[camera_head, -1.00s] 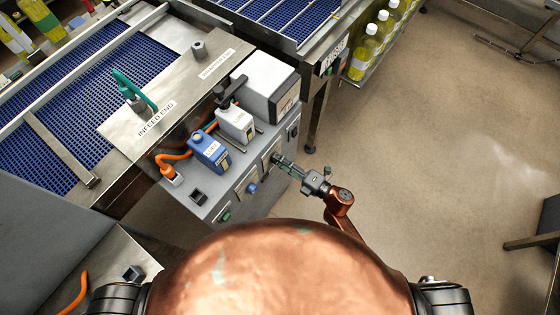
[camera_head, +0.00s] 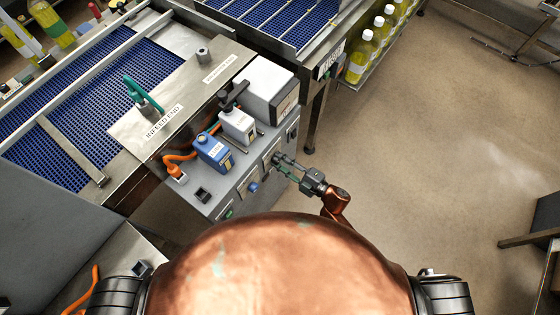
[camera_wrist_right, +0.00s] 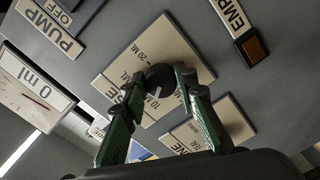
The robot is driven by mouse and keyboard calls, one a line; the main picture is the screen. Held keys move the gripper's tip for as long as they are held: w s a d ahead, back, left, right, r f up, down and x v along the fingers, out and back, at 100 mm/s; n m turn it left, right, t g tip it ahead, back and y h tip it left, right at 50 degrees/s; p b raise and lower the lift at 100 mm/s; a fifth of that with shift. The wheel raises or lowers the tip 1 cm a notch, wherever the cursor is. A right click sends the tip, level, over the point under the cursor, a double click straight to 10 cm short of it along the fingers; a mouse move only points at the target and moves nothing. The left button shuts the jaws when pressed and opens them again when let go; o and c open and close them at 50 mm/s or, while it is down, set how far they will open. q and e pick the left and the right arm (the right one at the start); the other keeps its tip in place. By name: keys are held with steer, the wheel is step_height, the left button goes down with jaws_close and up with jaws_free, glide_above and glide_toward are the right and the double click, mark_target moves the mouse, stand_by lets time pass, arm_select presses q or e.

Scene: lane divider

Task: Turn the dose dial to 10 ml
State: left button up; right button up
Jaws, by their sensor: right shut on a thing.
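The dose dial (camera_wrist_right: 158,77) is a small dark round knob on a beige plate (camera_wrist_right: 185,50) in the right wrist view. Marks reading 10 ML and 20 ML show on the plate; I cannot make out clearly where the dial points. My right gripper (camera_wrist_right: 162,80) has its green-sided fingers on both sides of the dial and is shut on it. In the head view my right gripper (camera_head: 277,161) reaches the front of the grey control box (camera_head: 233,188), and its fingertips hide the dial. My left gripper is out of view.
Open floor (camera_head: 430,170) lies to the right.

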steer(key=shift+d, duration=0.1)
steer(key=o, duration=1.1)
steer(key=shift+o, duration=0.2)
steer(key=v, duration=1.2)
